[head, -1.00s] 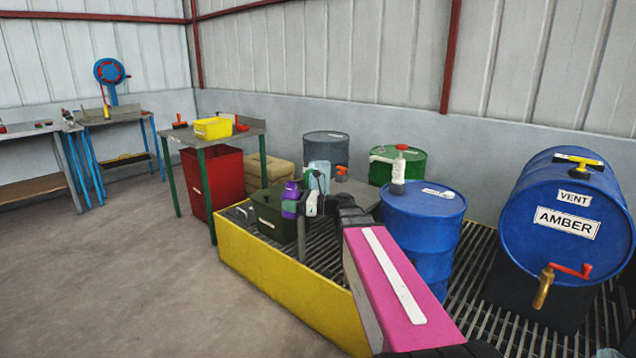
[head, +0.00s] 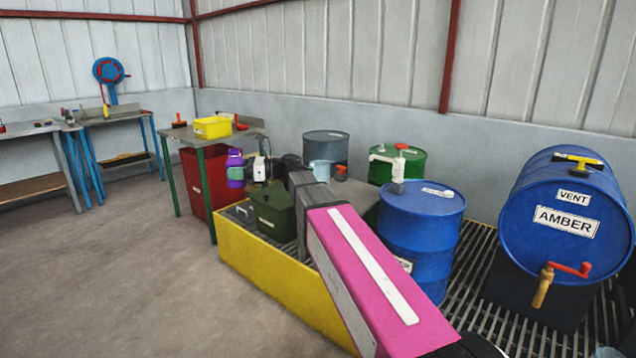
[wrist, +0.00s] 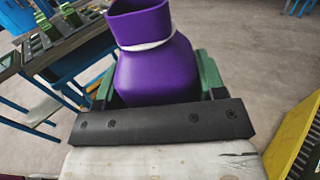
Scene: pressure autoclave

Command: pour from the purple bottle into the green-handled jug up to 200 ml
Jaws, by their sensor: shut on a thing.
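The purple bottle (head: 236,170) is in my gripper (head: 246,171), off the ground and about upright, left of the dark green box. In the wrist view, my gripper (wrist: 157,84) has its green fingers on both sides of the purple bottle (wrist: 157,62), which has a pale band around its neck. A pale, see-through jug (head: 321,169) shows behind my arm, to the right of the bottle and apart from it. Its handle, scale marks and liquid level cannot be made out, and my arm hides its lower part.
The dark green box (head: 272,208) stands inside the yellow-walled tray (head: 270,268). The table with the yellow bin (head: 213,127) and the red bin (head: 202,172) are behind the bottle. The floor at left is clear.

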